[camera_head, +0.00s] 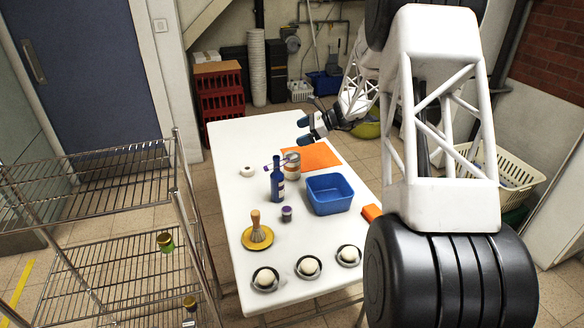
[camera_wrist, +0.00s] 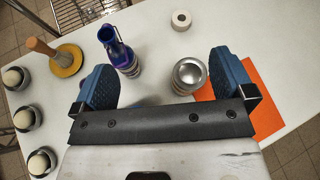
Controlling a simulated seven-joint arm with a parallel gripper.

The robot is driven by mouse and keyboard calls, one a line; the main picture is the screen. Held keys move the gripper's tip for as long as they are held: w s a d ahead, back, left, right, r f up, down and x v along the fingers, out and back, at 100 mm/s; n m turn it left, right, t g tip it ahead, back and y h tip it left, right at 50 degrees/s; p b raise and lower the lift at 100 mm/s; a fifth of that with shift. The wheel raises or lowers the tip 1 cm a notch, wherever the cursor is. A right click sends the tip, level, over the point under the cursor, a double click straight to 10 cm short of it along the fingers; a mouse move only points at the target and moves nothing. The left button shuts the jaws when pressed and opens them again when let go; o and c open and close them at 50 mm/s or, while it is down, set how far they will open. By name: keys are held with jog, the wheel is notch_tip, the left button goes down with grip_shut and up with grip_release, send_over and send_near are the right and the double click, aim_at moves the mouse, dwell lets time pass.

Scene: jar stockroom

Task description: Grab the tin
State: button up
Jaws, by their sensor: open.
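My gripper (camera_head: 304,131) is open and empty, with blue finger pads, and hangs above the table near the tin. The wrist view shows both fingers of my gripper (camera_wrist: 165,82) spread wide and apart from the tin.
A blue bottle (camera_head: 277,186) stands close to the tin, near my left finger in the wrist view. A blue bin (camera_head: 330,208), a small purple-lidded jar (camera_head: 286,214), a brush (camera_head: 257,232) on a yellow disc and a white roll (camera_head: 246,171) are also on the table (camera_head: 222,150).

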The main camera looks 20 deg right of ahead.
jog(key=w+d+f+m+t, duration=0.1)
jog(key=w+d+f+m, duration=0.1)
jog(key=w+d+f, duration=0.2)
jog(key=shift+w+d+f+t+y, duration=0.2)
jog(key=shift+d+f+t+y, duration=0.1)
send_near(295, 156)
jog(key=x, duration=0.4)
jog(key=shift+w+a+f, duration=0.15)
jog(key=shift+a, duration=0.2)
jog(key=shift+w+a+f, duration=0.3)
jog(key=shift+w+a, duration=0.05)
jog(key=shift+a, duration=0.2)
jog(key=shift+x, duration=2.55)
jog(key=c, duration=1.1)
